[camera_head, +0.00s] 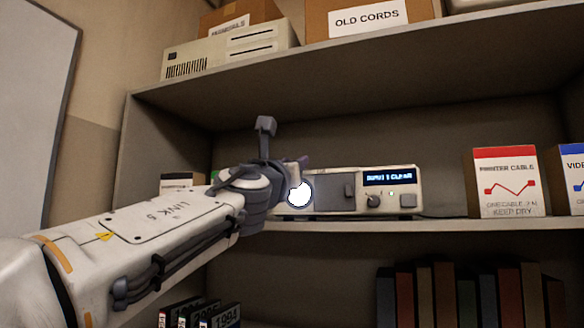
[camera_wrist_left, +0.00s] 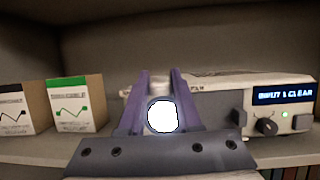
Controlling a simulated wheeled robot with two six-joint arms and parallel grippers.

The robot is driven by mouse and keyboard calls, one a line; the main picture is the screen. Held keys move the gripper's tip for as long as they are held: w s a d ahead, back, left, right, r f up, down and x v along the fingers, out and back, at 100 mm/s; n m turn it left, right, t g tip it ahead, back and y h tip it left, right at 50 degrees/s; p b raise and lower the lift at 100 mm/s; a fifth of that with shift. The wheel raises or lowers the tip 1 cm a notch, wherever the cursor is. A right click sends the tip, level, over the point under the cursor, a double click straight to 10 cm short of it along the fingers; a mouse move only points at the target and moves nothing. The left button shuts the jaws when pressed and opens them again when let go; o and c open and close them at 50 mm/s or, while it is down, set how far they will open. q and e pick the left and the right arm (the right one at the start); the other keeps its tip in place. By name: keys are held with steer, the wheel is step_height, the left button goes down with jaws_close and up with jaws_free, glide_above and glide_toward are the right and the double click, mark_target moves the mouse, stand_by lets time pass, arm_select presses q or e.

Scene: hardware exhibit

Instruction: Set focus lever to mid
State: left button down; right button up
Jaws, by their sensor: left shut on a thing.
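A beige device (camera_head: 340,178) with a lit blue display (camera_head: 388,177) stands on the middle shelf; it also shows in the left wrist view (camera_wrist_left: 215,105). The display seems to read "INPUT 1 CLEAR". A bright white round lens (camera_head: 299,195) glows at its left end and shows between my fingers in the left wrist view (camera_wrist_left: 162,116). My left gripper (camera_wrist_left: 160,78) is at this end, its fingers shut around a small pale piece, apparently the focus lever (camera_wrist_left: 158,88). The fingers hide most of the lever, so its position is unclear. My right gripper is not in view.
A dark knob (camera_head: 373,201) and a square button (camera_head: 408,200) are on the device's right front. A printer cable box (camera_head: 505,180) stands farther right. The upper shelf (camera_head: 350,60) overhangs the device.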

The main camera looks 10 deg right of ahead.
arm_select(q)
steer(key=shift+w+a+r, duration=0.1)
steer(key=shift+a, duration=0.1)
stand_by(0.3)
steer(key=c, duration=0.9)
jaws_free()
steer(key=shift+o, duration=0.2)
steer(key=shift+d, duration=0.1)
steer(key=b+v, duration=0.5)
steer(key=v, duration=0.5)
steer(key=shift+f, duration=0.2)
